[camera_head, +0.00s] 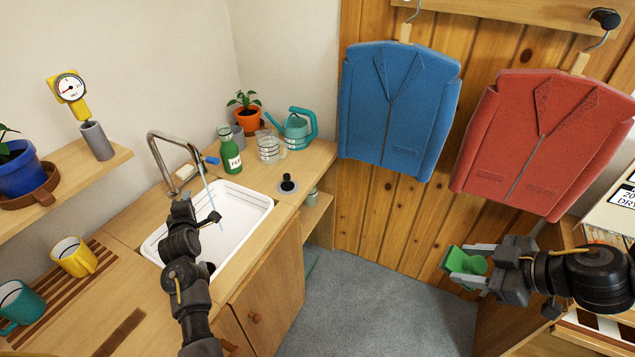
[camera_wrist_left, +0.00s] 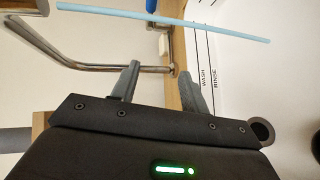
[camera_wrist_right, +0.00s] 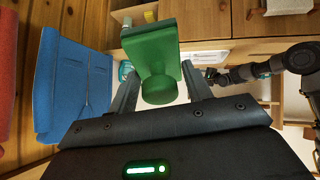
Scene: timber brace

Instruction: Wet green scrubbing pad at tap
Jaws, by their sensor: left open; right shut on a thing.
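My right gripper (camera_head: 487,268) is shut on the green scrubbing pad (camera_head: 465,265), held in the air at the right, in front of the wooden wall. In the right wrist view the pad (camera_wrist_right: 152,48) has a flat block and a rounded knob between the fingers. The metal tap (camera_head: 158,150) arches over the white sink (camera_head: 232,210) at the left, and a pale blue stream (camera_head: 209,190) runs down from it. My left gripper (camera_head: 196,212) is open and empty at the sink beside the tap. The left wrist view shows the tap (camera_wrist_left: 90,66) and stream (camera_wrist_left: 200,28) close by.
A green bottle (camera_head: 230,152), glass jug (camera_head: 268,150), teal watering can (camera_head: 296,128) and potted plant (camera_head: 247,118) stand behind the sink. Blue (camera_head: 395,105) and red (camera_head: 540,140) jackets hang on the wall. Yellow (camera_head: 74,256) and teal (camera_head: 18,304) mugs stand at the left. Grey floor separates my grippers.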

